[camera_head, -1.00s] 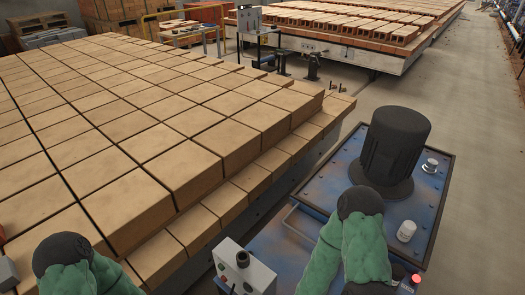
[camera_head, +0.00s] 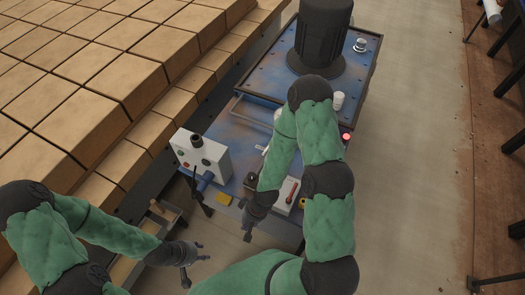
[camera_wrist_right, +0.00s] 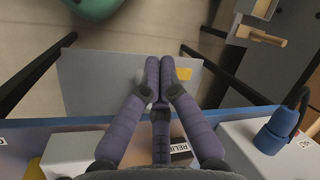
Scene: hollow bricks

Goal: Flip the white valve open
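I cannot tell for sure which part is the valve. A small white knob (camera_head: 338,100) stands upright on the blue machine (camera_head: 237,133), right of my right upper arm. Another white part (camera_head: 277,115) is mostly hidden behind that arm. My right gripper (camera_head: 247,236) hangs near the machine's front edge, away from the white knob. In the right wrist view its fingers (camera_wrist_right: 160,78) lie close together over a grey plate, with nothing clearly held. My left gripper (camera_head: 193,268) is at the lower left of the machine, fingers spread and empty.
A white control box (camera_head: 200,155) with buttons stands left of my right arm. A black motor-like cylinder (camera_head: 320,38) and silver cap (camera_head: 360,45) are on the machine's far part. Stacked bricks (camera_head: 90,80) fill the left. Bare floor (camera_head: 415,150) lies right.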

